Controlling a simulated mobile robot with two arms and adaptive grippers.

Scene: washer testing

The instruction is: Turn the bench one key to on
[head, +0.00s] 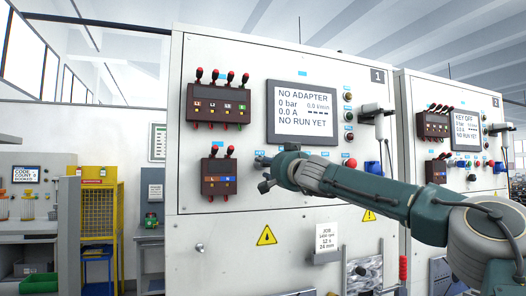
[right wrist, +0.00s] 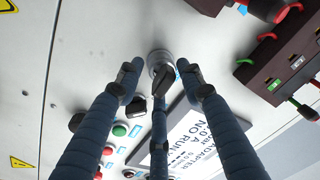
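Bench one (head: 223,235) is the pale cabinet marked 1. Its display (head: 302,108) reads NO ADAPTER, 0 bar, 0.0 A and NO RUN YET; part of it shows in the right wrist view (right wrist: 188,142). My right gripper (head: 264,172) is at the panel, lower left of the display. In the right wrist view, a black key (right wrist: 161,82) sits in a round silver switch (right wrist: 158,58). In the head view the gripper largely hides this area. My left gripper is not in view.
A dark terminal block (head: 218,178) with red plugs is left of my right gripper. Bench two (head: 484,88), reading KEY OFF, stands further right. A yellow cage (head: 97,210) is at left.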

